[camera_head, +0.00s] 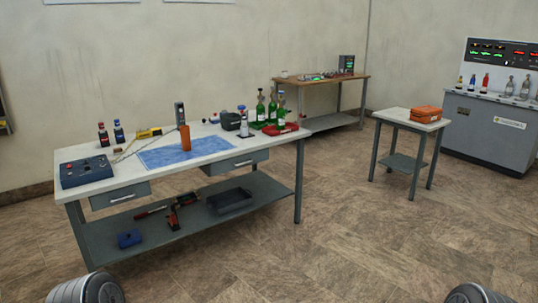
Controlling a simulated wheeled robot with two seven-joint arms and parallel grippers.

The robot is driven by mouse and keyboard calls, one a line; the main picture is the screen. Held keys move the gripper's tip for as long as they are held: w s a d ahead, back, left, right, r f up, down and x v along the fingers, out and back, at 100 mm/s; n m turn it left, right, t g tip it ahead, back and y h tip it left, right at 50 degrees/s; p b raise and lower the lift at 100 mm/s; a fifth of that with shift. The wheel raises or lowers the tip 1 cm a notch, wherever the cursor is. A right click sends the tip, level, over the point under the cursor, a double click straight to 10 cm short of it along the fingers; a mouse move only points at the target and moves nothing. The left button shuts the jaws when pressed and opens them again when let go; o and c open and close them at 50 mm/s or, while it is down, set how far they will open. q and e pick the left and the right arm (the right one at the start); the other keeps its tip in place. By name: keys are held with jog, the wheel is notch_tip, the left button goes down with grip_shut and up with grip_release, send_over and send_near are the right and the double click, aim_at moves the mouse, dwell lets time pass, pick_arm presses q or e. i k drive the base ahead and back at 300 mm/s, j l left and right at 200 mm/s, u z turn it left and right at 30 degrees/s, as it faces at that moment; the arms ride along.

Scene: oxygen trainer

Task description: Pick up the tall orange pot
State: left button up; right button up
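The tall orange pot (185,138) stands upright on the long white-topped workbench (112,183), on or at the edge of a blue mat (160,155). A dark grey upright device (180,113) stands right behind it. The bench is some way ahead and to the left of me. Rounded grey parts, probably of my own arms, show at the bottom left and bottom right edges. No gripper fingers are in view.
A blue control box (87,171), green bottles (272,107) and a red tray (280,129) share the bench. A small table (408,119) with an orange box (425,114) stands right. A console (490,130) is at far right. The floor ahead is clear.

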aim_at(184, 130)
jog(key=i+j+z, duration=0.25)
jog(key=i+j, duration=0.35)
jog(key=i, duration=0.25)
jog(key=i+j+z, duration=0.3)
jog(key=i+j, duration=2)
